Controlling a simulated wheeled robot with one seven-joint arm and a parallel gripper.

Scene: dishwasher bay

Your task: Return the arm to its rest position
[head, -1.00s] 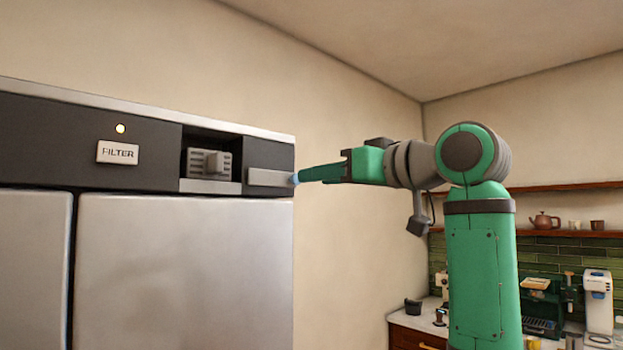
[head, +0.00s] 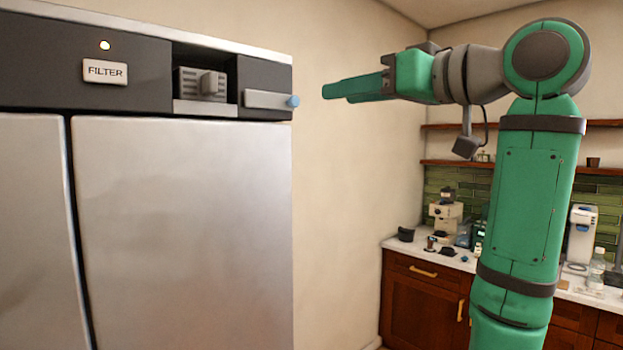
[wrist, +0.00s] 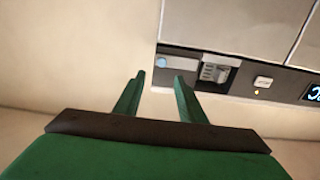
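My gripper (head: 335,93) is in front of the beige wall in the head view, to the right of the steel appliance and apart from it. My green arm stands upright at the right, with its forearm reaching left. In the wrist view my gripper (wrist: 160,80) shows two green fingers spread apart with nothing between them. A grey bar with a blue tip (head: 293,101) is on the appliance's dark panel, a short gap left of the fingertips. It also shows in the wrist view (wrist: 161,62).
The steel appliance (head: 180,220) fills the left, with a FILTER label (head: 105,72) and an open recess holding a grey slatted part (head: 203,84). A counter (head: 415,246) with several machines stands behind my arm at the right. The wall area between is clear.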

